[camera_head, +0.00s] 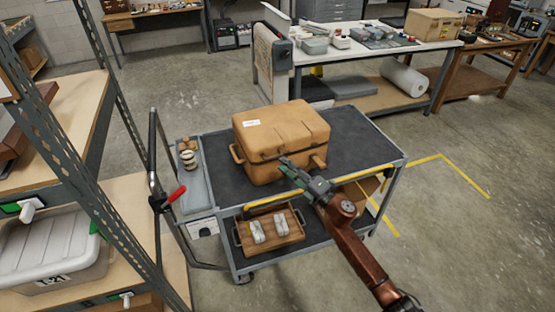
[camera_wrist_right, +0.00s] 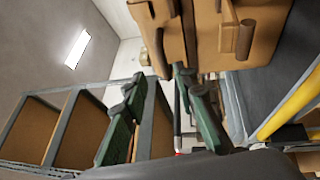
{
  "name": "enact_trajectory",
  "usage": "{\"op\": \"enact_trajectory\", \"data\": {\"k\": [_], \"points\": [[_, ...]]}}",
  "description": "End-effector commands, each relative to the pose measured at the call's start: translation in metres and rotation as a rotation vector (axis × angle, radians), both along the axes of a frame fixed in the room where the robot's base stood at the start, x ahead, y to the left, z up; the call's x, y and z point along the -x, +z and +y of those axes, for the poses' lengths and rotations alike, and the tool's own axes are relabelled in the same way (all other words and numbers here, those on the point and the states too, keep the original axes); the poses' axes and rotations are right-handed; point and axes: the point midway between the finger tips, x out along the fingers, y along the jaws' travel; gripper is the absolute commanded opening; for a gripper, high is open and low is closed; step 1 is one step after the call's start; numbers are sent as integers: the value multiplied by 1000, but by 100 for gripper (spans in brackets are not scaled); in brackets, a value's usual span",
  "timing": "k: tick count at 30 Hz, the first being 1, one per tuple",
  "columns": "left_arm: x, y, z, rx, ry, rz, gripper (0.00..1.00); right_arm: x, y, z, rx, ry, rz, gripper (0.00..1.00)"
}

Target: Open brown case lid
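The brown case (camera_head: 282,135) stands on the top shelf of the cart, its lid down, with a white label on the lid. Handles show at its left side and right front. My right gripper (camera_head: 288,165) is at the case's front face, near the line under the lid. In the right wrist view the case (camera_wrist_right: 205,45) fills the upper middle, and my right gripper (camera_wrist_right: 157,82) has its two green fingers spread with nothing between them. Whether a fingertip touches the case I cannot tell. My left gripper is not in view.
The cart's dark top (camera_head: 350,135) has free room around the case. A tray with two pale objects (camera_head: 270,232) sits on its lower shelf. A side tray (camera_head: 189,185) holds small items at left. A metal rack (camera_head: 100,130) stands at left, and a white workbench (camera_head: 370,50) is behind.

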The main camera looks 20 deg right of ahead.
Motion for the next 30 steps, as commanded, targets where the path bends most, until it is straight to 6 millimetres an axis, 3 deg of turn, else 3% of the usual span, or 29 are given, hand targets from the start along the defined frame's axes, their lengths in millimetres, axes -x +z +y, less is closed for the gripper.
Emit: {"op": "enact_trajectory", "data": {"k": [3, 9, 19, 30], "points": [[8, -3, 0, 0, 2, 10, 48, -18, 2, 11, -2, 1, 1, 26], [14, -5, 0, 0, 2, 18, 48, -35, 5, 18, -3, -3, 2, 26], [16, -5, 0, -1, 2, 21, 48, -38, 6, 19, -3, -5, 3, 26], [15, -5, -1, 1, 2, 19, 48, -37, 6, 18, -3, -5, 3, 2]]}}
